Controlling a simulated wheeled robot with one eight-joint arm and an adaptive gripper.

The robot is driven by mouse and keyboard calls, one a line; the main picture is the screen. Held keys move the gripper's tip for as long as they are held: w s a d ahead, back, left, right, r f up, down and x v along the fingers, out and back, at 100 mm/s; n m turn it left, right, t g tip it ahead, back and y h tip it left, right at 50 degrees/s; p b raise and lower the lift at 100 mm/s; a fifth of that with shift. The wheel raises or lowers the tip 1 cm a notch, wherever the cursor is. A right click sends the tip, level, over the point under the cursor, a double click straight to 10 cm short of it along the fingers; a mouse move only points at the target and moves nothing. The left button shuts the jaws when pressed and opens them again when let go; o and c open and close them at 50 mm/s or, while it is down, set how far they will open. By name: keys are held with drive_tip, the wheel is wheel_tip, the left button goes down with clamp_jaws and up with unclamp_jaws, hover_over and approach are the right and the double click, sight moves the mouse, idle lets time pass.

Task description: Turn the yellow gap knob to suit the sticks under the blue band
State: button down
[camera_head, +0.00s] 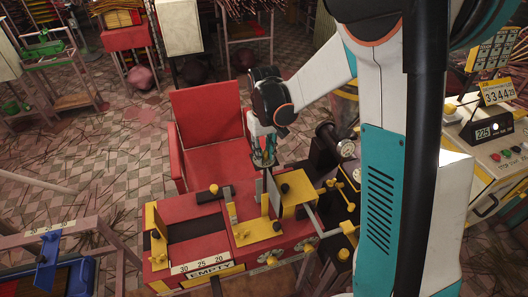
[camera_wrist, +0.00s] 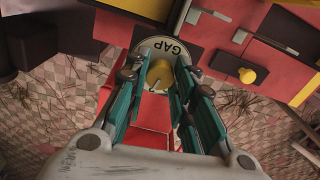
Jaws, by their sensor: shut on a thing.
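In the wrist view, a yellow knob (camera_wrist: 160,73) sits in front of a pale round plate (camera_wrist: 176,46) lettered GAP. My gripper (camera_wrist: 160,78) has its teal-lined fingers on either side of the knob and is shut on it. In the head view, my gripper (camera_head: 263,158) reaches down at the back of the red and yellow machine (camera_head: 215,222); the knob is hidden there.
The machine bears a 30 25 20 scale (camera_head: 200,266) and an EMPTY label (camera_head: 210,271). A red chair-like piece (camera_head: 207,120) stands behind it. A console (camera_head: 490,150) with number displays is at right. Sticks litter the tiled floor (camera_head: 60,150).

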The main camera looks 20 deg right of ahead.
sight(264, 153)
drive_tip(key=shift+n, duration=1.1)
drive_tip(key=c, duration=1.3)
unclamp_jaws()
drive_tip(key=shift+c, duration=0.2)
wheel_tip(264, 153, up, 12)
